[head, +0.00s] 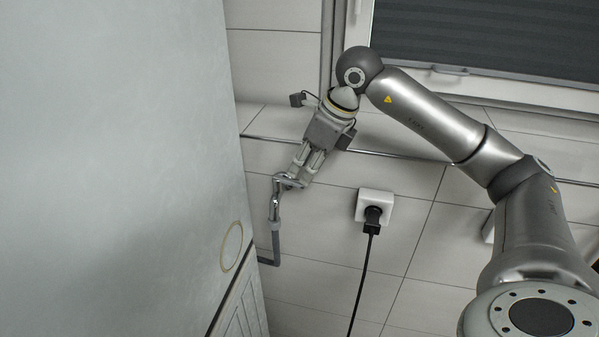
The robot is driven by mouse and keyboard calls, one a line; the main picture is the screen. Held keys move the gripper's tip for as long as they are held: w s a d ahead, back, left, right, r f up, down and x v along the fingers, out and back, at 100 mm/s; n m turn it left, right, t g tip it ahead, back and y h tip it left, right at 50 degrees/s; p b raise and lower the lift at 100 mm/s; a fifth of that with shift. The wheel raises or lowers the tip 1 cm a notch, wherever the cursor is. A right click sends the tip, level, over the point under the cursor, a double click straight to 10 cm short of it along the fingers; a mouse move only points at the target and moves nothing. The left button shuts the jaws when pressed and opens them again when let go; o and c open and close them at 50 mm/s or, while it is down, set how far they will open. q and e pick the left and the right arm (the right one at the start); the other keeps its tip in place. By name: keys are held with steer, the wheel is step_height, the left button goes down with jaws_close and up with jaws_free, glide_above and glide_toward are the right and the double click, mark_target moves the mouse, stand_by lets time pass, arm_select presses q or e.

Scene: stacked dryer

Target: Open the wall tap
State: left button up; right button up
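The wall tap (275,203) is a small metal fitting low on the tiled wall, close to the right edge of a large pale panel. A grey hose (276,243) hangs from it and bends left behind the panel. My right gripper (291,181) reaches down from above, with its fingertips at the top of the tap. The fingertips and the tap's top overlap in the head view, so I cannot tell whether the fingers touch or grip the handle. My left gripper is not in view.
The large pale panel (110,170) fills the left side, close to the tap. A white wall socket (375,206) with a black plug and cable (361,283) is right of the tap. A window with a dark blind (490,35) is above my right arm.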

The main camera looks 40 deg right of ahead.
mark_target(296, 182)
steer(key=x, duration=0.3)
steer(key=shift+w+r, duration=0.15)
steer(key=shift+w, duration=0.05)
steer(key=shift+f, duration=0.45)
steer(key=shift+w, duration=0.1)
steer(key=shift+c, duration=0.9)
steer(key=shift+a, duration=0.1)
steer(key=shift+c, duration=1.2)
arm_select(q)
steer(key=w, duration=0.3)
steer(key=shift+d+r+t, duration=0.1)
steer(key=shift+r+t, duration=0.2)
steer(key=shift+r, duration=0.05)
arm_select(e)
jaws_close()
